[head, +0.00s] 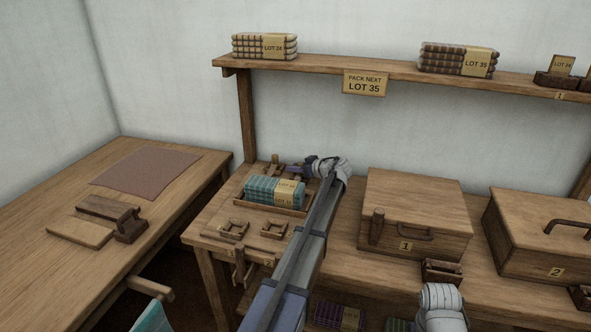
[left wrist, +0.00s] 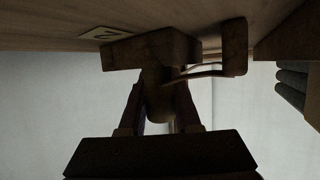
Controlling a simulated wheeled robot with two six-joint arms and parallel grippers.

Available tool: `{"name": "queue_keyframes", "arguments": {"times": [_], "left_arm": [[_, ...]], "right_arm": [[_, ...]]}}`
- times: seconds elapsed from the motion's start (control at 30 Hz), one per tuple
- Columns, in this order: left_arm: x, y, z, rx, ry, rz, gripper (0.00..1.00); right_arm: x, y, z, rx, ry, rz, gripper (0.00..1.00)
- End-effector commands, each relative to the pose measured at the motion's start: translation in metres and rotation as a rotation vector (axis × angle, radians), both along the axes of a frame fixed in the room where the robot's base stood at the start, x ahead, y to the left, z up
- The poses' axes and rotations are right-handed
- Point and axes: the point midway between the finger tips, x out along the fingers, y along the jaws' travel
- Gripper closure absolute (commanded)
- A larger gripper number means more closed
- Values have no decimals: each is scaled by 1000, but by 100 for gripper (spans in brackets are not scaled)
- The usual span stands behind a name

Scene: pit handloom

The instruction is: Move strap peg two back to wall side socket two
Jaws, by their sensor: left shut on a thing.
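My left gripper (head: 297,172) is at the wall side of the packing table, behind the teal checked bundle (head: 274,191) in its tray. It is shut on a brown wooden peg, strap peg two (left wrist: 158,108), seen between the two fingers in the left wrist view. The peg's far end meets or overlaps a dark wooden block (left wrist: 150,50) beside a "2" label (left wrist: 103,33), seemingly wall side socket two. I cannot tell how deep the peg sits. Another wooden fitting (head: 271,168) stands left of the gripper. My right gripper is not visible.
Two square wooden frames (head: 233,229) (head: 273,229) are at the table's front edge. Chest 1 (head: 415,215) and chest 2 (head: 545,235) stand to the right. A shelf (head: 340,68) with bundles runs above. A side table (head: 110,190) is at left.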

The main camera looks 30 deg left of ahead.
Motion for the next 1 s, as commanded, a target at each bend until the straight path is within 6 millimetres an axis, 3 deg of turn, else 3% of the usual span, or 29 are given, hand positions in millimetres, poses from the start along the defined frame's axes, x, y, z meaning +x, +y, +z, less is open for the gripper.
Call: {"name": "queue_keyframes", "arguments": {"times": [0.03, 0.07, 0.3, 0.7, 1.0], "left_arm": [[0, 0, -3, 0, 0, 0, 100], [0, 0, -2, 0, 0, 0, 66], [0, 0, -2, 0, 0, 0, 39], [-1, -1, 3, 0, 0, 0, 39], [-12, -38, 20, 0, 0, -3, 39]], "right_arm": [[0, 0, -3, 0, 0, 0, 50], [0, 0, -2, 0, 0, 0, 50], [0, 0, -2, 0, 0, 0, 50], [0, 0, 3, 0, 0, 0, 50], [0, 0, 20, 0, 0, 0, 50]]}}
